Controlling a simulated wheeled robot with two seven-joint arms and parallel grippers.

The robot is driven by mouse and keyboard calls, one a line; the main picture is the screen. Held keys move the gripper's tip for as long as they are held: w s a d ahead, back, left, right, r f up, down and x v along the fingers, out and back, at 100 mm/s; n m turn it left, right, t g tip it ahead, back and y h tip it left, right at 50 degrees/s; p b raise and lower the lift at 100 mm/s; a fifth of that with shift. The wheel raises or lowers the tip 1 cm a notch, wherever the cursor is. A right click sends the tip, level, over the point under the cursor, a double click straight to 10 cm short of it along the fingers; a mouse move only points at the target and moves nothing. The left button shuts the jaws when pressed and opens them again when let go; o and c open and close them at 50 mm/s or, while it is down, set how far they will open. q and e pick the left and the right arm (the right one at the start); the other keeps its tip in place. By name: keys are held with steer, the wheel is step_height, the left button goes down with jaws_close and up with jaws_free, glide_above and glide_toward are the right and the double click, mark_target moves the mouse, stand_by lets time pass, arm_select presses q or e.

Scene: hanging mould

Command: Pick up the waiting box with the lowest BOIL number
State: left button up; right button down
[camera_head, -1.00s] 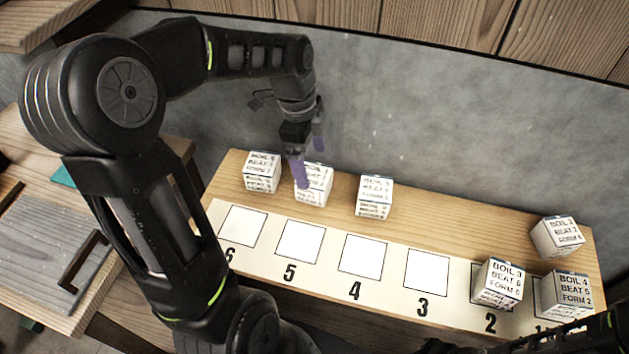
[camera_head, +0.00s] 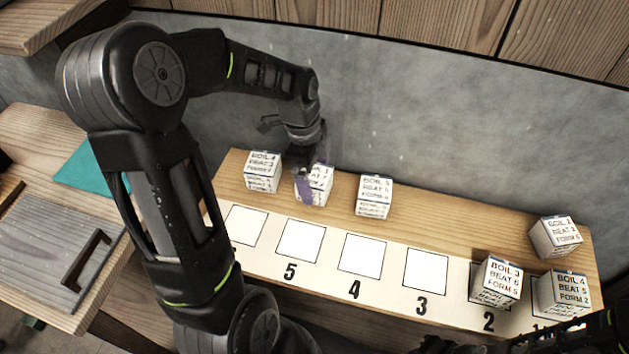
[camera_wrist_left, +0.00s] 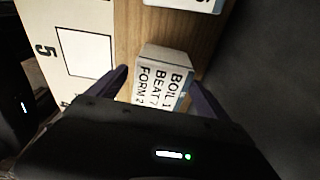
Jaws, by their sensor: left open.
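My left gripper (camera_head: 308,188) is open and low over the middle box of the back-left row. In the left wrist view the box (camera_wrist_left: 165,77) reads BOIL 1, BEAT 7, FORM 2 and sits between the two purple fingers (camera_wrist_left: 157,82), with no clear grip on it. In the head view this box (camera_head: 320,187) is partly hidden by the gripper. Beside it stand a box on the left (camera_head: 262,171), its BOIL number unclear, and a box on the right (camera_head: 374,196) that seems to read BOIL 5. A BOIL 2 box (camera_head: 556,237) stands at the far right.
A BOIL 3 box (camera_head: 498,282) stands on square 2 and a BOIL 4 box (camera_head: 566,292) on square 1 of the white numbered strip (camera_head: 330,270). Squares 3, 4 and 5 are empty. A grey wall (camera_head: 430,120) rises close behind the shelf.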

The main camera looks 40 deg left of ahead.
mark_target(315, 173)
stand_by(0.4)
arm_select(q)
steer(key=c, duration=1.6)
steer(key=shift+c, duration=0.2)
steer(key=shift+r, duration=0.1)
step_height(315, 173, up, 10)
steer(key=shift+f+b, duration=0.1)
steer(key=shift+b, duration=0.2)
